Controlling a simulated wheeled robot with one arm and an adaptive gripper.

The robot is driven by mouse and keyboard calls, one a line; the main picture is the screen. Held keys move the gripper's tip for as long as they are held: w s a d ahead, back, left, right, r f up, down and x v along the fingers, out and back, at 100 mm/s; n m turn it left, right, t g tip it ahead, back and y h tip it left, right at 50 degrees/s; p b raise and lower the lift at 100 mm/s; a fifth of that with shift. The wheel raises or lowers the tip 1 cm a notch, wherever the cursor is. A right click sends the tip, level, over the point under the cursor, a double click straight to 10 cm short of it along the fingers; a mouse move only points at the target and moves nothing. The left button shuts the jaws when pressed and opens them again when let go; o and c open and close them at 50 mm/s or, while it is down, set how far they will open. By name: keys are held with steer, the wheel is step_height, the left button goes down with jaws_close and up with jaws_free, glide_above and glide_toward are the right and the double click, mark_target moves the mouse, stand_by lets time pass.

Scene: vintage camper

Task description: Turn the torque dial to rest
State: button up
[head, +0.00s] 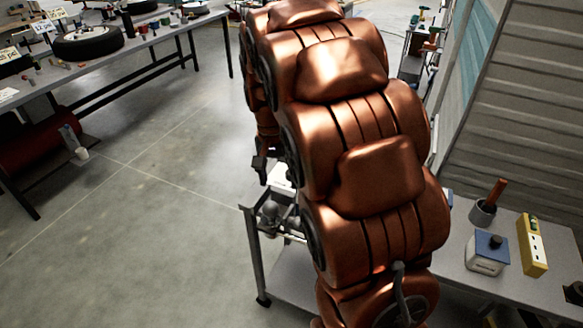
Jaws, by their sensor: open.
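My copper arm fills the middle of the head view. My gripper (266,170) shows as dark finger parts at the arm's left side, open, with nothing visible between the fingers. It is above a white object (281,180) on a metal cart, partly hidden by my arm. A small white box with a blue top (486,254) and a black knob (495,241) stands on the bench at the right, well away from my gripper. I cannot tell whether this knob is the torque dial, and no dial marking is readable.
A yellow power strip (532,246) and a grey cup with a red-handled tool (484,212) stand on the right bench (459,245). The cart (251,240) is below my arm. A long table (150,55) with wheels and small parts stands upper left. The concrete floor (140,220) between is clear.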

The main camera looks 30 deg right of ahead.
steer(key=w+d+f+m, duration=0.1)
steer(key=w+d, duration=0.3)
steer(key=w+d+f+m+p, duration=0.1)
steer(key=w+d+f+m, duration=0.1)
steer(key=w+d, duration=0.1)
steer(key=w+d+f+m+p, duration=0.1)
steer(key=w+d+f+m, duration=0.1)
steer(key=w+d, duration=0.2)
steer(key=shift+w+d+t, duration=0.3)
steer(key=shift+w+d, duration=0.05)
steer(key=shift+w, duration=0.45)
steer(key=shift+w+d+f, duration=0.2)
steer(key=shift+d+f, duration=0.05)
steer(key=shift+s+f+p, duration=0.2)
steer(key=shift+f+p, duration=1.2)
steer(key=shift+f, duration=2.45)
steer(key=shift+c, duration=0.2)
steer(key=c, duration=1.1)
steer(key=shift+f+b, duration=0.1)
steer(key=shift+b, duration=0.25)
